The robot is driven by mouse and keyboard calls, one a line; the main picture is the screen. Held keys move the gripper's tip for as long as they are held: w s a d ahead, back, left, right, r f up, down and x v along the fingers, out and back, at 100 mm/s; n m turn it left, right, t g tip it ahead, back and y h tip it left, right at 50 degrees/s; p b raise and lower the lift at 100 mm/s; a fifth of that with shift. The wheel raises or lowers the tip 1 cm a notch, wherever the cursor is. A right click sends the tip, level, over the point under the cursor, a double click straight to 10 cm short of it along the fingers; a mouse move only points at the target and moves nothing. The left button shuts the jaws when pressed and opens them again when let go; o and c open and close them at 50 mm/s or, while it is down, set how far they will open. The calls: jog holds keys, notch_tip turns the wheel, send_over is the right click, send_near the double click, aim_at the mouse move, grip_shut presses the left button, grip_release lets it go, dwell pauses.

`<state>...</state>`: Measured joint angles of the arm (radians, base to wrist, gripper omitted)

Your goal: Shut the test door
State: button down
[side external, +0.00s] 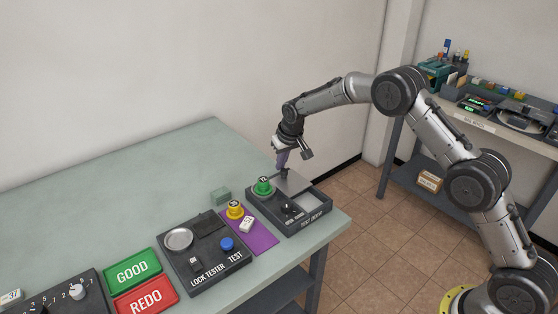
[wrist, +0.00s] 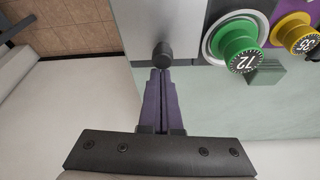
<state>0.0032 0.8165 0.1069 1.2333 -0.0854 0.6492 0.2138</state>
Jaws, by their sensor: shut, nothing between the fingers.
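The test door unit (side external: 300,223) is a dark box labelled TEST DOOR near the table's right end. Its grey metal door plate (side external: 295,183) lies toward the back of the box, with a lighter recess showing in front of it. The plate (wrist: 150,22) also shows in the wrist view, with a black knob (wrist: 163,54) at its edge. My gripper (side external: 283,165) is at the back of the plate, pointing down. In the wrist view, its purple fingers (wrist: 161,74) are together and empty, right beside the knob; I cannot tell whether they touch it.
A green round piece marked 72 (wrist: 238,45) sits on the unit beside the plate. A yellow round piece (side external: 235,209) and a white tag are on a purple mat (side external: 262,241). The lock tester (side external: 207,258) stands left. The table behind is mostly clear.

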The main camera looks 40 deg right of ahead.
aim_at(298, 186)
jog(key=shift+s, duration=0.1)
jog(key=s, duration=0.7)
jog(key=shift+s, duration=0.85)
jog(key=shift+f, duration=0.1)
